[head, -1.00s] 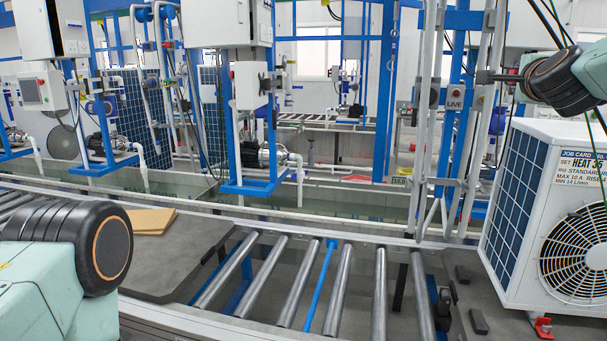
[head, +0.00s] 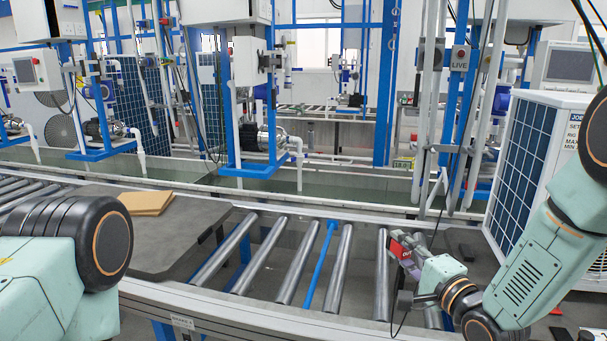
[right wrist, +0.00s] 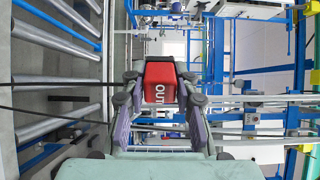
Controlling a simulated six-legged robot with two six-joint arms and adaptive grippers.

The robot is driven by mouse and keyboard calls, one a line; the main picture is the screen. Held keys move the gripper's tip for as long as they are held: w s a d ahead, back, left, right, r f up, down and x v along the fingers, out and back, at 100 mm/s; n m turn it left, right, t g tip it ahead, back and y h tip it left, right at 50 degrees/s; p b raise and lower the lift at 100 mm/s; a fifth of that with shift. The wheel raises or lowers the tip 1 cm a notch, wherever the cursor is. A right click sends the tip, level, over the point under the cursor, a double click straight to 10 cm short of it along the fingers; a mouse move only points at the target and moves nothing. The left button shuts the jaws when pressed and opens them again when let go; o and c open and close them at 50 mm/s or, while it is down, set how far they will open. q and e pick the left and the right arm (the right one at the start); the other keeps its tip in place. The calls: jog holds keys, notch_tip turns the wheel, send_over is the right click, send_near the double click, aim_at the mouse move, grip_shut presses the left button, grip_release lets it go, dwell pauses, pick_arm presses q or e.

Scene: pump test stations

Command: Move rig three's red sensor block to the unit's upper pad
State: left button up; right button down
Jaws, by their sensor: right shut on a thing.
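The red sensor block (head: 398,249) is held above the roller conveyor, just right of its middle. My right gripper (head: 408,260) is shut on it, with the arm reaching in from the right. In the right wrist view the red block (right wrist: 160,80) sits between both fingers, with white letters reading "OUT" in part. The white unit (head: 540,125), with a dark blue grid on its side, stands at the right, apart from the block. My right arm hides part of its front. I cannot make out the upper pad. My left gripper is out of view; only its arm shows.
Steel rollers (head: 297,262) run under the block. A thin dark cable hangs close to my right gripper. A grey board (head: 170,240) with a tan cardboard piece (head: 147,202) lies left. Blue-framed rigs (head: 262,150) stand behind over a water trough (head: 330,182).

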jog(key=s+a+f+n+g+y+b, duration=0.2)
jog(key=s+a+f+n+g+y, duration=0.1)
jog(key=s, duration=0.7)
jog(key=s+a+f+n+g+y+b, duration=0.1)
jog(key=s+a+f+n+g+y, duration=0.2)
jog(key=s+a+f+y, duration=0.2)
jog(key=s+a+f, duration=0.3)
jog(key=s+a, duration=0.1)
jog(key=s, duration=0.1)
jog(key=shift+a+f+n+b, duration=0.15)
jog(key=shift+n+b, duration=0.15)
jog(key=shift+b, duration=0.1)
jog(key=shift+w+a, duration=0.1)
notch_tip(320, 180, up, 7)
jog(key=n+g+y, duration=0.3)
jog(key=n+g, duration=0.5)
jog(key=g, duration=0.4)
jog(key=shift+a+y, duration=0.3)
jog(key=shift+a, duration=0.15)
